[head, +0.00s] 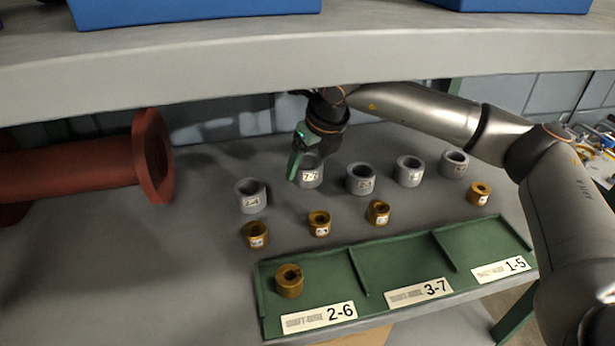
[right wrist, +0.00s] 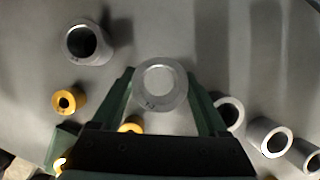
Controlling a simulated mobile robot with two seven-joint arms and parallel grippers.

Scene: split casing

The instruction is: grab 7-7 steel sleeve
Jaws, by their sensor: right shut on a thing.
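The grey steel sleeve labelled 7-7 (head: 312,174) is in the back row on the table, upright. My right gripper (head: 299,166) reaches down over it from behind and is shut on it, with one green finger showing at its left side. In the right wrist view the sleeve (right wrist: 160,104) sits between the two green fingers of the gripper (right wrist: 162,92), its round opening facing the camera. I cannot tell whether it is lifted off the table. My left gripper is not in view.
Grey sleeves stand close by at left (head: 250,197) and right (head: 360,180), with more further right. Several brass sleeves (head: 319,224) stand in front. A green tray (head: 385,262) with compartments 2-6, 3-7 and 1-5 holds one brass sleeve (head: 289,283) in 2-6. A red flanged pipe (head: 80,170) lies left. A shelf (head: 230,62) hangs above.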

